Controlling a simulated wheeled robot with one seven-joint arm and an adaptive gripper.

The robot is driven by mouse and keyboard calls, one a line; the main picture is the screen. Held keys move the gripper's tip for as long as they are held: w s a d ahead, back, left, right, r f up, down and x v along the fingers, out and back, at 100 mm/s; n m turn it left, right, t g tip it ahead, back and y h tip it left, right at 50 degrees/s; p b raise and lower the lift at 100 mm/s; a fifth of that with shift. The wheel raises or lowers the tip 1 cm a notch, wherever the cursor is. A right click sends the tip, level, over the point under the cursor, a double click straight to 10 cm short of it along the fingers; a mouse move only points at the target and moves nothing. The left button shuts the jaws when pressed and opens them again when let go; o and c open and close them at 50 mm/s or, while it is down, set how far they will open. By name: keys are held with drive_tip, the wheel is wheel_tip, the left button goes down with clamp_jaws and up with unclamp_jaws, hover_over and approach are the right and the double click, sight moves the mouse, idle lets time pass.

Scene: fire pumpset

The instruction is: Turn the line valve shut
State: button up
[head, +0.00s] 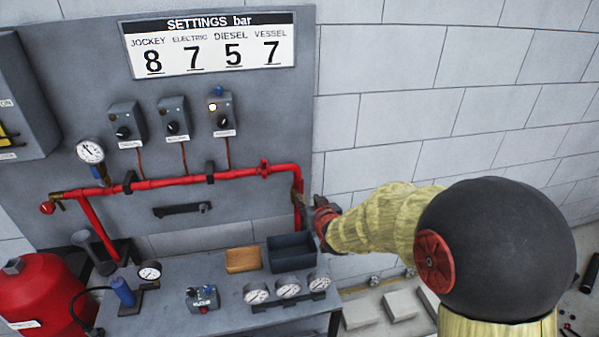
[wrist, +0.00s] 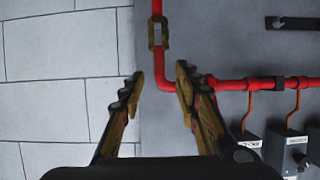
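A brass-coloured fitting, which looks like the line valve (wrist: 158,33), sits on the vertical run of red pipe in the wrist view. A pale grey strip on its face lies along the pipe. In the head view this spot on the pipe's right end (head: 298,197) is small and partly unclear. My gripper (wrist: 159,82) is open and empty. Its two fingers stand apart on either side of the pipe's bend in the wrist view, with the fitting beyond the fingertips. In the head view my gripper (head: 316,203) is just right of the vertical pipe; contact cannot be told.
The red pipe (head: 235,174) runs along the grey panel, with a gauge (head: 90,151) and control boxes (head: 172,120) above. A bench (head: 230,318) below holds a dark bin (head: 291,253), a wooden block (head: 242,260) and several gauges. Bare block wall (head: 400,100) lies to the right.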

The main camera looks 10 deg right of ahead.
sight(301, 187)
drive_tip(key=w+f+t+p, duration=0.1)
drive_tip(key=w+p, duration=0.1)
drive_tip(key=w, duration=0.2)
drive_tip(key=w+f+t+p, duration=0.1)
drive_tip(key=w+t+p, duration=0.1)
drive_tip(key=w+p, duration=0.1)
drive_tip(key=w+f+t+p, duration=0.1)
drive_tip(key=w+f+p, duration=0.1)
drive_tip(key=w, duration=0.3)
drive_tip(key=shift+w+d+t+p, duration=0.1)
drive_tip(key=shift+w+t+p, duration=0.1)
drive_tip(key=shift+t+p, duration=0.4)
drive_tip(key=shift+c, duration=0.7)
clamp_jaws()
